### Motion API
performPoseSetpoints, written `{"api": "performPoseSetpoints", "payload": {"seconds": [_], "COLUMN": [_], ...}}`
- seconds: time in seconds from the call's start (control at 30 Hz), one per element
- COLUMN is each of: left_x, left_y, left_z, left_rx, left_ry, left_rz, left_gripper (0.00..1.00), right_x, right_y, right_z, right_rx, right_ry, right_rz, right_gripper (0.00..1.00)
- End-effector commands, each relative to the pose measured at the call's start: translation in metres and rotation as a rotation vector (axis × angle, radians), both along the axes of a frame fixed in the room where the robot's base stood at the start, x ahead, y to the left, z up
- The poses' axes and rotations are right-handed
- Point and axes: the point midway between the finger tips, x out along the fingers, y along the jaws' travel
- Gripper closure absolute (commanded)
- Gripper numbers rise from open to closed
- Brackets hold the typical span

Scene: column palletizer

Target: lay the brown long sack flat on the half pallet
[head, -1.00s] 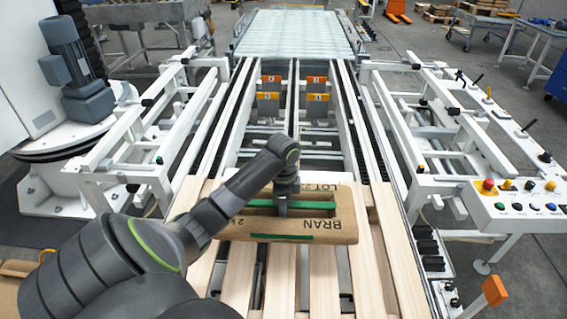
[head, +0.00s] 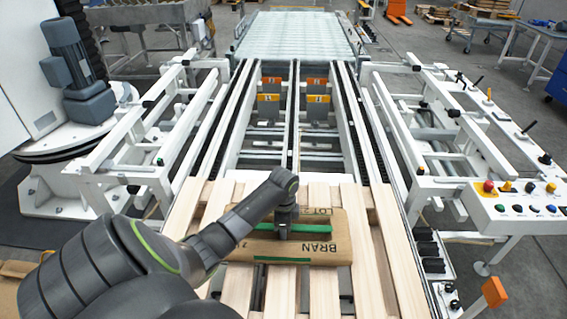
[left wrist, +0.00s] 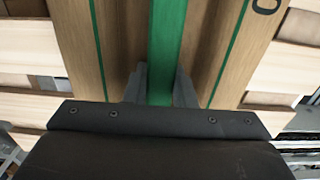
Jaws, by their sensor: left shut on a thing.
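The brown long sack (head: 330,246) has green bands and the print "BRAN" on it. It lies flat and crosswise over the wooden slats of the half pallet (head: 396,250). I cannot tell whether its underside touches the slats. My left gripper (head: 283,230) comes down on the sack's middle from above, shut on the green strip along its top. In the left wrist view, the two fingers (left wrist: 160,88) stand on either side of the green strip (left wrist: 167,40). The fingertips are partly hidden by the wrist. My right gripper is not in view.
The pallet sits in a white conveyor frame with rails running away to a pale, sheeted platform (head: 300,35). A control panel (head: 520,198) with buttons stands at the right. A blue-grey motor (head: 78,70) stands at the left. Slats right of the sack are bare.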

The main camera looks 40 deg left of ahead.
Motion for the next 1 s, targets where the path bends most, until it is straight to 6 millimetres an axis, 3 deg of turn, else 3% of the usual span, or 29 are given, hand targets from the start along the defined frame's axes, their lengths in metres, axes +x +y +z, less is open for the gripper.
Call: {"api": "performPoseSetpoints", "payload": {"seconds": [0.3,0.33,0.5,1.0], "left_x": [0.0030,0.0001,0.0001,0.0005], "left_y": [0.0004,0.0002,0.0002,0.0005], "left_z": [0.0026,-0.0012,-0.0010,0.0068], "left_rx": [0.003,0.001,0.001,0.001], "left_ry": [-0.008,0.000,0.000,-0.001], "left_rz": [-0.002,0.000,0.000,-0.001], "left_gripper": [1.00,0.74,0.55,0.55], "right_x": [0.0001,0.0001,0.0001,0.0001], "right_y": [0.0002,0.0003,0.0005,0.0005], "right_z": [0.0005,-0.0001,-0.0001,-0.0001], "right_rx": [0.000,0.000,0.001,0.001], "right_ry": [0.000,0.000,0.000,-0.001], "right_rz": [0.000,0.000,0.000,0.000], "right_gripper": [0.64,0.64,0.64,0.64]}}
